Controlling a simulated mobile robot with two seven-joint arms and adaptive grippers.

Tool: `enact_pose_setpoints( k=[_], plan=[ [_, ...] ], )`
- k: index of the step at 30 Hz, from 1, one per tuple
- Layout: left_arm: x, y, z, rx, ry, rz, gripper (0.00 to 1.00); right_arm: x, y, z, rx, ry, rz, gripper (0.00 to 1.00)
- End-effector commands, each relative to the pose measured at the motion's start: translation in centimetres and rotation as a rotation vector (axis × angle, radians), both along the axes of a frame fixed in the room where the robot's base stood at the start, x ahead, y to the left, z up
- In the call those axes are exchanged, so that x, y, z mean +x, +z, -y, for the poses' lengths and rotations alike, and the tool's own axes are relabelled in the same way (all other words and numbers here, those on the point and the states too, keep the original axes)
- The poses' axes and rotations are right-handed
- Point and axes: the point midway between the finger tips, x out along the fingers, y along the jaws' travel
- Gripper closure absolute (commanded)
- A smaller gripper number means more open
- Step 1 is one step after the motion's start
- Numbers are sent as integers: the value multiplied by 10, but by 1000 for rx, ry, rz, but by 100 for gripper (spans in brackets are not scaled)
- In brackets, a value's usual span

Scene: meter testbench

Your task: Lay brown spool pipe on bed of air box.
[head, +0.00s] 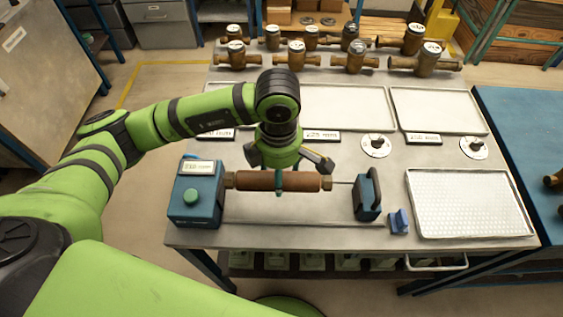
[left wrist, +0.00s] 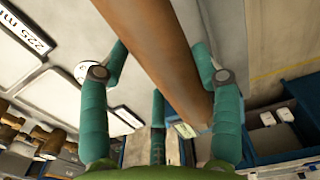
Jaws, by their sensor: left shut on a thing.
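The brown spool pipe (head: 248,181) lies crosswise in my left gripper (head: 280,172), which is shut on its middle from above. In the left wrist view the pipe (left wrist: 160,40) runs between the teal fingers. The teal air box (head: 196,205), with a green button and a label, stands at the left front of the bench. The pipe's left end is close to the box's right face; I cannot tell whether they touch. The pipe is over the bed (head: 270,208), its right end short of the dark blue clamp block (head: 368,196). I cannot tell whether it rests on the bed. My right gripper is out of view.
A small blue block (head: 399,222) sits right of the clamp. A white perforated tray (head: 468,205) lies at the front right, and flat trays (head: 440,110) lie behind. Several brass meters (head: 297,54) line the back. Round discs (head: 376,147) lie mid-bench.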

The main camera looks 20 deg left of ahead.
Motion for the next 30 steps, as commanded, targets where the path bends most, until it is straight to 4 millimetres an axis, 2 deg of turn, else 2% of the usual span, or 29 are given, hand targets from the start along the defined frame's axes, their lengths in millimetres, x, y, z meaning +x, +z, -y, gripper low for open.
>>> enact_pose_setpoints(
  k=[5, 15, 30],
  plan=[
    [1, -14, 0, -1, 1, 1, 95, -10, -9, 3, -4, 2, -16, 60],
    [1, -40, 0, 0, 0, 2, 95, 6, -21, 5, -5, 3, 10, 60],
    [1, -43, 0, -1, 0, 3, 95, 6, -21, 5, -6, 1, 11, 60]
  ],
)
